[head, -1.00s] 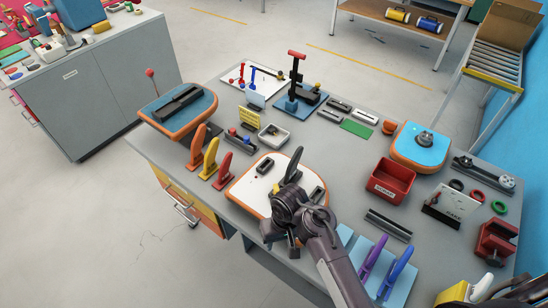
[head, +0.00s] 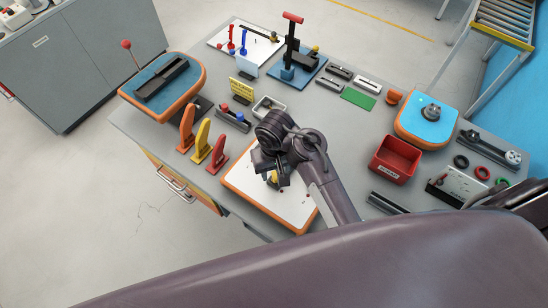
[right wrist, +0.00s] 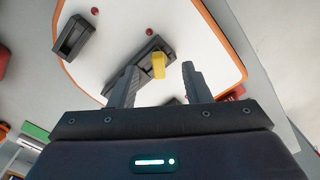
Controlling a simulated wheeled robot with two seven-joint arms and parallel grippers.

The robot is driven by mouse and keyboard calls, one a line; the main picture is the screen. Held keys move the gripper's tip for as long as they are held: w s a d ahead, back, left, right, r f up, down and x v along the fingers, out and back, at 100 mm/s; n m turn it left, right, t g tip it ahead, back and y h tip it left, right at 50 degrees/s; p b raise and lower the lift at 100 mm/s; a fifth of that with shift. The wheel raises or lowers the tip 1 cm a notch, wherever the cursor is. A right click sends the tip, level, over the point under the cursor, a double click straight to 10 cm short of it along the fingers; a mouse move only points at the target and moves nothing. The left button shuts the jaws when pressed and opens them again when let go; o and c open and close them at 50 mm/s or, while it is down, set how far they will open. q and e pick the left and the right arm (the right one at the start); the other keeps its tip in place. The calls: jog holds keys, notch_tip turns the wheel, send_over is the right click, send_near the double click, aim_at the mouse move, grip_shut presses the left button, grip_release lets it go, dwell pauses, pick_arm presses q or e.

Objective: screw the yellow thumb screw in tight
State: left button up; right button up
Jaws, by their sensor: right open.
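The yellow thumb screw (right wrist: 158,66) stands at a dark grey slotted block (right wrist: 138,62) on the white board with an orange rim (right wrist: 215,28). My right gripper (right wrist: 161,74) is open, with one finger on each side of the screw and a visible gap to each. I cannot tell how deep the screw sits. In the head view the white board (head: 293,208) lies at the table's front edge. The yellow screw (head: 273,178) shows there only partly, beside my right gripper (head: 275,172). My left gripper is not in view.
A second dark holder (right wrist: 72,37) and a small red piece (right wrist: 95,11) are on the board. Orange, yellow and red upright pieces (head: 202,140) stand left of it. A red bin (head: 395,160) stands to the right. My own arm link covers the bottom of the head view.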

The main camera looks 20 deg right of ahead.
aim_at(275, 174)
jog(key=f, duration=0.2)
jog(key=shift+w+d+f, duration=0.15)
jog(key=shift+w+f, duration=0.25)
jog(key=shift+f, duration=0.45)
jog(key=c, duration=0.5)
grip_shut()
jog(key=shift+c, duration=1.3)
grip_release()
grip_shut()
jog(key=o, duration=0.7)
grip_release()
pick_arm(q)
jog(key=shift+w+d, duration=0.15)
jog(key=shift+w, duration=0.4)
pick_arm(e)
jog(key=shift+o, duration=0.2)
